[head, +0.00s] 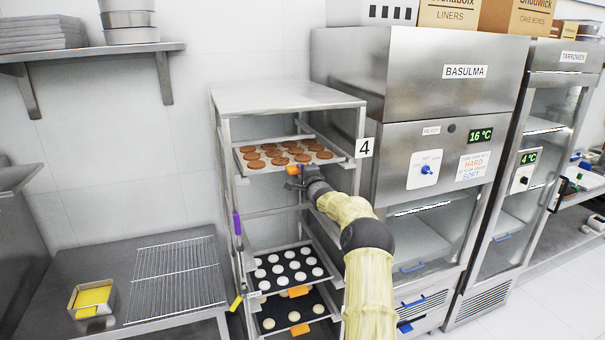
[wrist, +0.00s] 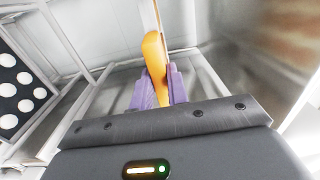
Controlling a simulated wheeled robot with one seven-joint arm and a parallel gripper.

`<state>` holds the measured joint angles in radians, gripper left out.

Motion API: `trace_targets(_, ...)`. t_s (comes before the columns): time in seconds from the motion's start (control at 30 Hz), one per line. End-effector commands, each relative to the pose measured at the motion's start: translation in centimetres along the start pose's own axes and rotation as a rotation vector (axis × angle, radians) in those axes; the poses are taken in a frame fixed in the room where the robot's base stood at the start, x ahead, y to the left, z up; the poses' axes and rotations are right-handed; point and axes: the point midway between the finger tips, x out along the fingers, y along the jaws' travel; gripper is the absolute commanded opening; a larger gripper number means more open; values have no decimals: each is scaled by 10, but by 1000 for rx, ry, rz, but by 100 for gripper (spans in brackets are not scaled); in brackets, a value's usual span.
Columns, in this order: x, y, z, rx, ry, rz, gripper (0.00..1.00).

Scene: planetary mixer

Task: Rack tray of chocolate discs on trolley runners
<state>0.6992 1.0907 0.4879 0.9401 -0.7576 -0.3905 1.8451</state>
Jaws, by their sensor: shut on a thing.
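The tray (head: 328,161) of brown chocolate discs (head: 275,153) sits in the upper part of the steel trolley (head: 285,97) in the head view and looks roughly level. My gripper (head: 293,172) is at the tray's front edge. In the wrist view its purple fingers (wrist: 158,88) are shut on an orange tab (wrist: 155,60), with a thin pale edge beyond it. The arm hides part of the trolley's right side. I cannot tell from here whether both tray edges rest on the runners.
Lower in the trolley are dark trays of pale discs (head: 290,266) with orange tabs (head: 298,291). A steel cabinet (head: 430,130) stands close on the right. A table with a wire rack (head: 178,275) and a yellow-filled container (head: 92,298) is on the left.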

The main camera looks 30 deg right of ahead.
Motion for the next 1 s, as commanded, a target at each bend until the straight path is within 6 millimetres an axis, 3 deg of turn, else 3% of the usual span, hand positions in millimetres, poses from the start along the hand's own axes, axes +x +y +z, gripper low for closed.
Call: trace_targets(1.0,19,-1,2,0,-9,-5,0)
